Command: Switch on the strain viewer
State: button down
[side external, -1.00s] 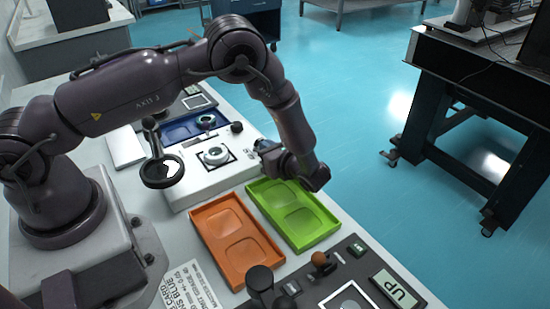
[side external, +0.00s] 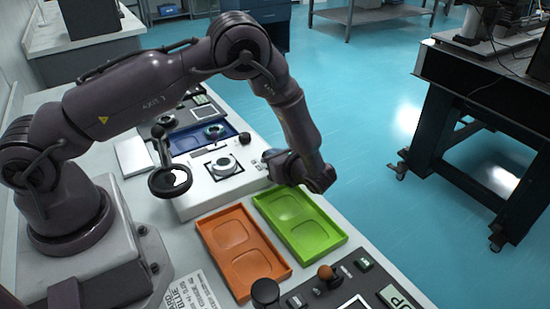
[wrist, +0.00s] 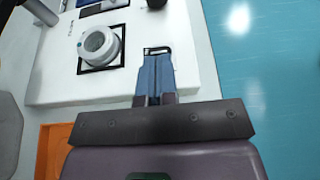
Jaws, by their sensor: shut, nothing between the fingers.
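The strain viewer appears to be the white box (side external: 195,205) with a grey ring (side external: 222,167) on a black-edged square on its top. A round lens (side external: 170,180) on an arm stands over its left side. My gripper (side external: 268,156) is at the box's right edge. In the wrist view the shut, empty blue fingers (wrist: 154,68) reach over the white top (wrist: 55,88), right of the ring (wrist: 99,45). A small black-outlined slot (wrist: 158,49) shows at the fingertips, partly hidden by them. I cannot tell whether the fingers touch it or what position any switch has.
A black knob (side external: 244,138) stands beyond the gripper. A blue tray (side external: 181,142) lies behind the box. Orange (side external: 243,253) and green (side external: 327,240) trays lie in front. A dark control panel (side external: 330,285) is at the near end. Open floor lies right of the bench.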

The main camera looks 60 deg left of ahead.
jog(key=shift+a+r+h, duration=0.3)
jog(key=shift+r+h, duration=0.05)
jog(key=shift+h, duration=0.35)
jog(key=shift+a+r+h, duration=0.4)
jog(key=shift+a+h, duration=0.05)
jog(key=shift+h, duration=0.55)
jog(key=shift+a+r+h, duration=0.2)
jog(key=shift+a+h, duration=0.2)
jog(key=shift+h, duration=0.4)
jog(key=shift+a+r+h, duration=0.15)
jog(key=shift+a+h, duration=0.25)
jog(key=shift+h, duration=0.4)
jog(key=shift+a+r+h, duration=0.15)
jog(key=shift+a+h, duration=0.35)
jog(key=shift+h, duration=0.3)
jog(key=shift+r, duration=0.8)
